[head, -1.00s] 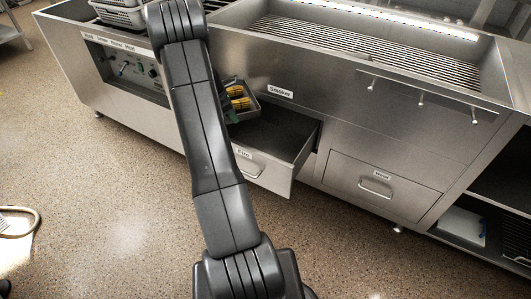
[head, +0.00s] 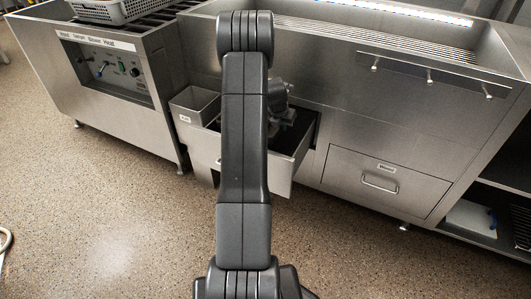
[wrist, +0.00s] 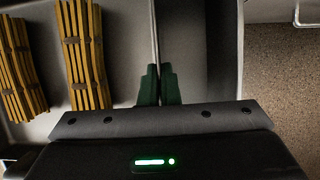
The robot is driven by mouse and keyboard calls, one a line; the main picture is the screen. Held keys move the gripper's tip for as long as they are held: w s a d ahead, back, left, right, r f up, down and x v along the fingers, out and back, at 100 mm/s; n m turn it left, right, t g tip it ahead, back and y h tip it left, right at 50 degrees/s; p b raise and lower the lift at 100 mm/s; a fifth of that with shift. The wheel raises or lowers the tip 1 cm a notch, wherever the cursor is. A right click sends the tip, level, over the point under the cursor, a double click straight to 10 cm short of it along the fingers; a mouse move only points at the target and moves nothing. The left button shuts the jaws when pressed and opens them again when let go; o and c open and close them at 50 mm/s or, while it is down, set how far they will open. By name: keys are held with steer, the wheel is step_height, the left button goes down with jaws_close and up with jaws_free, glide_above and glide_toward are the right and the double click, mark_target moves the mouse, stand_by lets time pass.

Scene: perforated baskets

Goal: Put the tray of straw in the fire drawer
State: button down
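The tray of straw (wrist: 125,60) fills the left of the wrist view, with yellow straw bundles (wrist: 84,55) in it. My gripper (wrist: 160,84) has green fingertips, one on each side of the tray's thin wall, closed on it. In the head view my gripper (head: 283,108) is over the open fire drawer (head: 285,172); my arm hides the tray. The drawer's front and handle (wrist: 300,15) show right of the tray in the wrist view. I cannot tell whether the tray touches the drawer bottom.
An open metal box (head: 194,106) with a small label is left of the fire drawer. A closed drawer (head: 378,184) is to the right. A grey perforated basket (head: 108,10) stands upper left. The speckled floor (head: 110,215) in front is clear.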

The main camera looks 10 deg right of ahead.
steer(key=d+f, duration=0.2)
steer(key=b, duration=0.5)
glide_toward(289, 153)
steer(key=x, duration=0.6)
steer(key=shift+w, duration=0.1)
steer(key=shift+r, duration=0.15)
steer(key=c, duration=1.7)
jaws_free()
steer(key=p+v, duration=0.4)
steer(key=v, duration=0.8)
